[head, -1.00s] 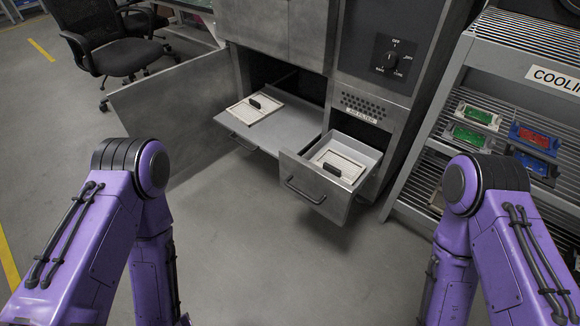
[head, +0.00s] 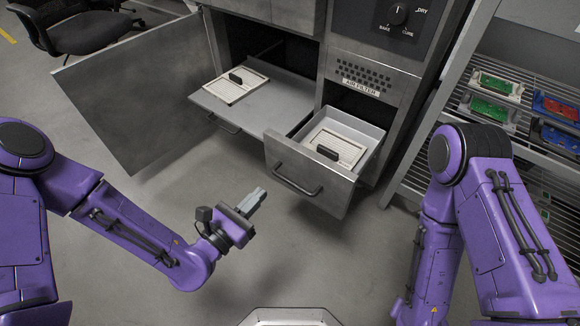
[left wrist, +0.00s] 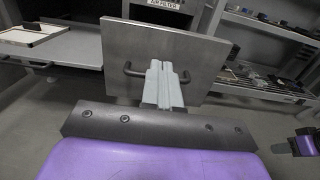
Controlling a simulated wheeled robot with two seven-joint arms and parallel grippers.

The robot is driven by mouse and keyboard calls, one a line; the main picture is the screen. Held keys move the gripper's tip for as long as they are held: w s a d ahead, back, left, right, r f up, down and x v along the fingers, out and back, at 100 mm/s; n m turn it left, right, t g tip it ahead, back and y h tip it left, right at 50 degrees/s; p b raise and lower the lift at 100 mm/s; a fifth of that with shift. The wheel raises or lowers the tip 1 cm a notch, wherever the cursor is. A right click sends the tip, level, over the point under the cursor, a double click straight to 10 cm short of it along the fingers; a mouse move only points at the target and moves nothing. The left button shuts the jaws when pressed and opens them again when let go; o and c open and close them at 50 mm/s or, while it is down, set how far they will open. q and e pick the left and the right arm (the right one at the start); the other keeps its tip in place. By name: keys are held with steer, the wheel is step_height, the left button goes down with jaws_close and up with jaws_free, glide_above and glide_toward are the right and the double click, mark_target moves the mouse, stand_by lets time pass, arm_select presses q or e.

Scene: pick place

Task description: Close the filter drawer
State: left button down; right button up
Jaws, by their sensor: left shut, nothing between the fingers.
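The filter drawer (head: 301,181) is pulled out below the "AIR FILTER" label (head: 361,86), with a dark bar handle (head: 298,181) on its front. A white filter (head: 338,143) with a black grip lies inside it. In the left wrist view the drawer front (left wrist: 196,62) faces me, with its handle (left wrist: 132,70) partly hidden behind my fingers. My left gripper (head: 252,201) is shut and empty, in front of and to the left of the drawer front, apart from it in the head view.
A shelf tray (head: 272,104) stands pulled out left of the drawer, bearing another filter (head: 237,82). An open cabinet door (head: 137,98) swings out at the left. A rack (head: 470,135) with green, red and blue modules stands at the right. The floor before the drawer is clear.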

mark_target(298, 154)
arm_select(q)
steer(key=b+x, duration=0.1)
steer(key=x, duration=1.1)
steer(key=shift+w+d+b, duration=0.15)
steer(key=shift+w+b, duration=0.05)
steer(key=shift+b, duration=0.15)
steer(key=shift+w+d, duration=0.35)
steer(key=shift+w, duration=0.1)
steer(key=shift+w, duration=0.1)
